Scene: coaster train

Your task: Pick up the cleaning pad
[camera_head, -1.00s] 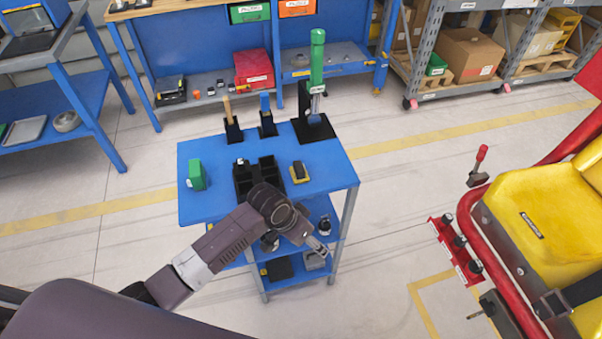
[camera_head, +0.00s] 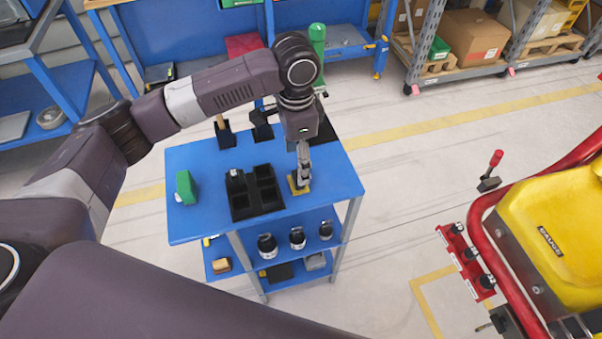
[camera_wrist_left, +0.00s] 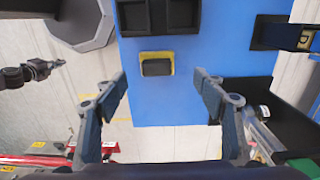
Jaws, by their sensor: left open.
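The cleaning pad (camera_head: 306,188), yellow with a dark top, lies on the blue cart top near its right side. In the left wrist view the pad (camera_wrist_left: 157,66) is ahead of the fingers, near the cart's edge. My left gripper (camera_head: 303,168) points down over the pad and partly hides it in the head view. Its fingers (camera_wrist_left: 160,88) are spread apart with nothing between them. They look clear of the pad. A dark jointed part at the left of the left wrist view looks like my right gripper (camera_wrist_left: 40,69); its jaws are too small to read.
A black compartment tray (camera_head: 254,194) stands just left of the pad, and a green block (camera_head: 186,188) is farther left. Black tool holders (camera_head: 225,135) stand along the cart's back. Dark jars (camera_head: 267,246) sit on the shelf below. A red and yellow coaster car (camera_head: 555,225) is at right.

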